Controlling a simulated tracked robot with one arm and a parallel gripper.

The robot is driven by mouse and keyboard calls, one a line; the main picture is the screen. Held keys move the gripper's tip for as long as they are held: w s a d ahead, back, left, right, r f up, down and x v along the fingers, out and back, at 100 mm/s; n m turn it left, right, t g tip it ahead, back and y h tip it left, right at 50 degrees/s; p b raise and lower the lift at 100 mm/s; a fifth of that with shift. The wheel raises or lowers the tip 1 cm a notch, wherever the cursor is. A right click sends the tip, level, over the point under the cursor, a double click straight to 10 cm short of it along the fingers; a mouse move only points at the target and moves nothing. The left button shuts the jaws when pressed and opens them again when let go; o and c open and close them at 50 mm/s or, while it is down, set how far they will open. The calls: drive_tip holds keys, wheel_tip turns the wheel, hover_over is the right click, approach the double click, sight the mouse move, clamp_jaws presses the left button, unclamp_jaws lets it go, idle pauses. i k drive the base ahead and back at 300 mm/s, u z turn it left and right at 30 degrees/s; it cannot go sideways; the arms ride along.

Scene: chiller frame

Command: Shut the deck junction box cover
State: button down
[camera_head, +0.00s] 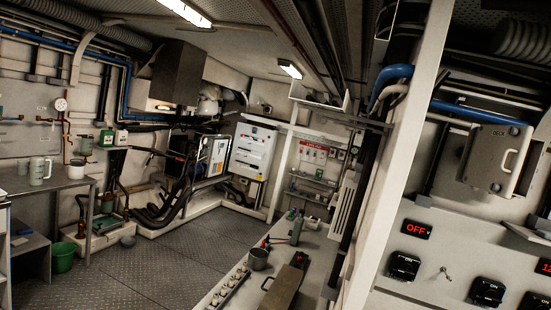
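The deck junction box is at the upper right, on the wall panel above the switches. Its grey cover (491,160) is marked "DECK" and has a pale bar handle (509,160) on its right side. Round fasteners show near its upper right and lower corners. Darker box sides show past the cover's left and right edges. The cover looks slightly apart from the box, but I cannot tell how far it is open. My gripper is not in view.
Below the box are a red "OFF" display (416,229) and black switches (404,266). A white post (412,150) stands left of it. The plated floor (170,262) has free room.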

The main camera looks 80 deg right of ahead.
sight(498, 157)
drive_tip(key=z, duration=0.9)
drive_tip(key=i, duration=0.1)
drive_tip(key=z, duration=2.5)
drive_tip(key=i, duration=1)
drive_tip(key=u, duration=0.1)
drive_tip(key=k, duration=1)
drive_tip(key=u, duration=0.25)
drive_tip(key=i, duration=0.2)
drive_tip(key=u, duration=0.15)
